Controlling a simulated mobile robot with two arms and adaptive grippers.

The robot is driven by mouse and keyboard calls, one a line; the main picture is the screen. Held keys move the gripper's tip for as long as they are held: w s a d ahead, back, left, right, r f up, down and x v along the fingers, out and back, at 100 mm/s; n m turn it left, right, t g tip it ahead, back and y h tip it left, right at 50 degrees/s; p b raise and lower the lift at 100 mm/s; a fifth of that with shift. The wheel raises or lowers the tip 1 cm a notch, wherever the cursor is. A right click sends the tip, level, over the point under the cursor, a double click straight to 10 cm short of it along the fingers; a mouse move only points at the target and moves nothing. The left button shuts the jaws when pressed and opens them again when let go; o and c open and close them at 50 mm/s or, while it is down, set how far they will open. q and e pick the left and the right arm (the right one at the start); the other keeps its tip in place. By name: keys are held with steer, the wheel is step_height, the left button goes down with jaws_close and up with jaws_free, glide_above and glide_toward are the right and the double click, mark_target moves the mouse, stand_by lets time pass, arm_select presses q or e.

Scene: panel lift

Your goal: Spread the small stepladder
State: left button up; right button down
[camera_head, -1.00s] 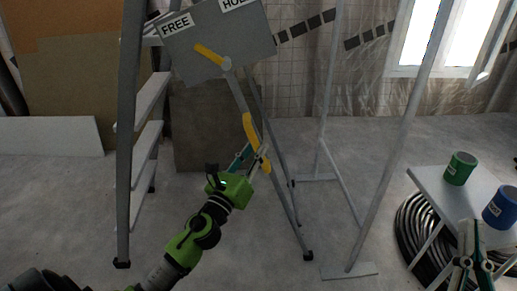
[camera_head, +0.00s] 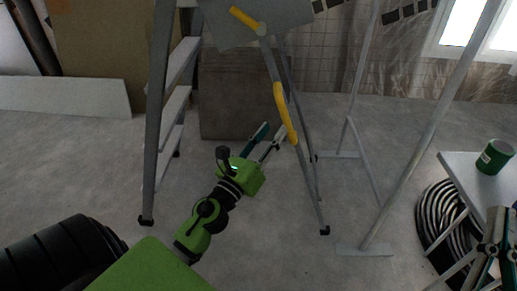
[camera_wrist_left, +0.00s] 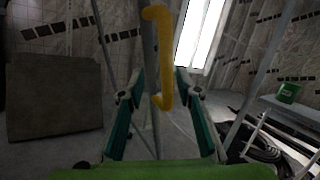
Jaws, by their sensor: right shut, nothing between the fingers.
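The grey stepladder (camera_head: 157,120) stands upright in the head view, its stepped frame at the left and rear legs (camera_head: 311,190) at the right. A yellow handle (camera_head: 285,112) is on the right-hand frame and another yellow bar (camera_head: 244,17) is on the grey plate (camera_head: 220,30) near the top. My left gripper (camera_head: 275,130) is open and just left of the lower handle. In the left wrist view, that handle (camera_wrist_left: 162,55) shows upright ahead, between the spread fingers (camera_wrist_left: 160,78); contact cannot be told. My right gripper (camera_head: 496,228) is shut and empty at the lower right.
A small table (camera_head: 455,165) with a green can (camera_head: 495,157) stands at the right, over a dark coil (camera_head: 433,215). A thin metal stand (camera_head: 430,130) is right of the ladder. A brown board (camera_head: 235,100) leans behind it. The floor between is clear.

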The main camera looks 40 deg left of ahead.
arm_select(q)
steer(key=v, duration=0.6)
steer(key=shift+s, duration=0.25)
stand_by(0.3)
